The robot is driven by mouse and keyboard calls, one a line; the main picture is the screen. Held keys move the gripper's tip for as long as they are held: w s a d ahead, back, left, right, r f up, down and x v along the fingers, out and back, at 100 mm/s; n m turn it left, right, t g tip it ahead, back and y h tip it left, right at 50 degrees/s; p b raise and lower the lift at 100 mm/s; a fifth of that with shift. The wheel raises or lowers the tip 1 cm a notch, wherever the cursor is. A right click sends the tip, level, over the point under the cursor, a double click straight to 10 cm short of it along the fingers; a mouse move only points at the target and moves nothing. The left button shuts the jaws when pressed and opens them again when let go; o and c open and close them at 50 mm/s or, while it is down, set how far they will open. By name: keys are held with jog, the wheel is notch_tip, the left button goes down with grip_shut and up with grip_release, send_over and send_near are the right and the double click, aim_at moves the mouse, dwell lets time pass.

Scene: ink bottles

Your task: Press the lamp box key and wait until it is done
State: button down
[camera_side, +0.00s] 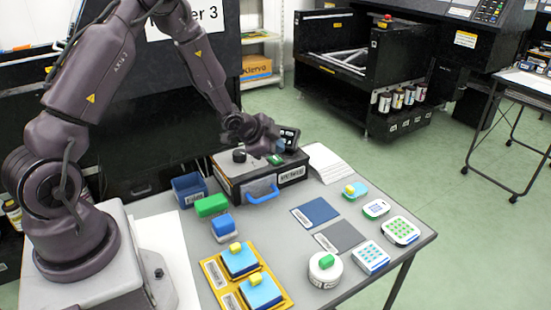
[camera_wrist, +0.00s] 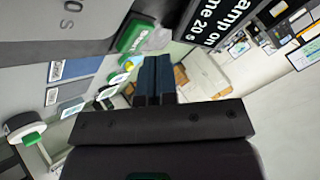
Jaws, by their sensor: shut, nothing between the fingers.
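The lamp box (camera_side: 262,181) is a dark box with a grey top and a blue handle, standing at the back of the table. Its green key (camera_side: 275,160) shows just below my gripper (camera_side: 279,147). In the wrist view the green key (camera_wrist: 131,35) has a white label and lies just beyond the fingertips. My gripper (camera_wrist: 153,62) is shut and empty, its dark blue fingers together. I cannot tell whether the tips touch the key. The box's tilted black display (camera_wrist: 225,20) is partly cut off and reads "amp on" and "me 20 s". It also shows in the side view (camera_side: 290,137).
A yellow tray (camera_side: 212,270) holds blue pieces. Flat pads (camera_side: 316,211), a round white pot (camera_side: 325,273) and dotted plates (camera_side: 371,258) lie front right.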

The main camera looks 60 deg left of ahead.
aim_at(274, 159)
jog(key=shift+r, duration=2.55)
jog(key=shift+s+a+f, duration=0.1)
jog(key=shift+s+f, duration=0.1)
jog(key=shift+f, duration=0.05)
jog(key=s+g, duration=0.1)
jog(key=s+f+n+g, duration=0.1)
jog(key=s+f+n, duration=0.1)
jog(key=shift+s+a+g+y, duration=0.25)
jog(key=shift+g+y, duration=0.05)
jog(key=shift+g, duration=0.1)
jog(key=s+d+r+n, duration=0.3)
jog(key=s+d+r, duration=0.5)
jog(key=s+r, duration=0.3)
jog(key=s+d+r+n+h, duration=0.1)
jog(key=s+d+r+n, duration=0.1)
jog(key=s+d+r, duration=0.7)
jog(key=shift+s+r+n+g+h, duration=0.3)
jog(key=shift+s+r+n+g, duration=0.1)
jog(key=shift+s+r, duration=0.6)
